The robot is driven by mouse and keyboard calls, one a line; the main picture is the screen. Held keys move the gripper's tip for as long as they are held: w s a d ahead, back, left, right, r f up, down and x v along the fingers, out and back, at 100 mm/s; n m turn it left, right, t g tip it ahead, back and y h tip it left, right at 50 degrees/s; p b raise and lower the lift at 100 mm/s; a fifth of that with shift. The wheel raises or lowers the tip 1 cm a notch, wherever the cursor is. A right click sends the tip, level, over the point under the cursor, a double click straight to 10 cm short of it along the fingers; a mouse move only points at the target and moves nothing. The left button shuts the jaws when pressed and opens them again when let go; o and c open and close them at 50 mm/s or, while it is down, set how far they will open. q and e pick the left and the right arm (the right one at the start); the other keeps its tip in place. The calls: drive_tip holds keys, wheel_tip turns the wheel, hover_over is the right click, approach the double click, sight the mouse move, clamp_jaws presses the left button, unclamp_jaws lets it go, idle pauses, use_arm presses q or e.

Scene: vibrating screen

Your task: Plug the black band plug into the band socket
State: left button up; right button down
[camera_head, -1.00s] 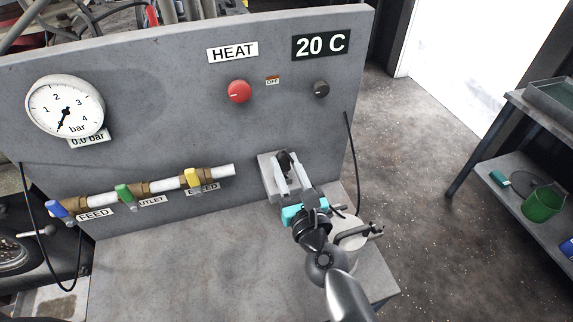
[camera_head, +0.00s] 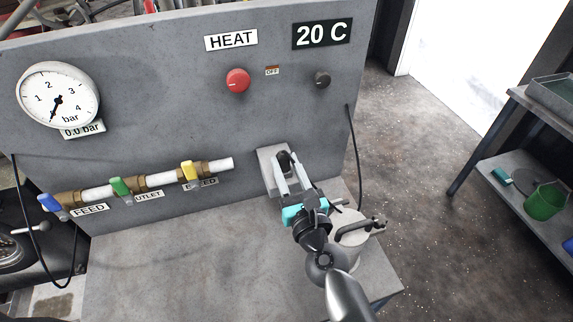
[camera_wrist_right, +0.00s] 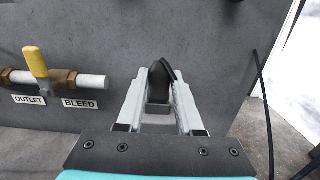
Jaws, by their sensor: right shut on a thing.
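My right gripper (camera_head: 291,172) is at the grey socket plate (camera_head: 267,160) on the lower right of the panel. It is shut on the black band plug (camera_head: 283,158), which shows between the fingertips. In the right wrist view the plug (camera_wrist_right: 161,84) is dark and rounded, held between the two pale fingers, with the panel close behind it. The fingers and plug cover most of the socket, so I cannot tell whether the plug is seated in it or just in front. My left gripper is not in view.
A white lidded vessel (camera_head: 355,240) with a dark handle stands on the bench beside my right arm. Blue, green and yellow valves on a pipe (camera_head: 159,180) are at the left of the panel. A black cable (camera_head: 353,150) hangs at the panel's right edge. The bench's left part is clear.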

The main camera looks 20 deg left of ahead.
drive_tip(key=shift+f, duration=0.3)
drive_tip(key=shift+c, duration=2.4)
unclamp_jaws()
drive_tip(key=b+v, duration=0.3)
drive_tip(key=v, duration=1.2)
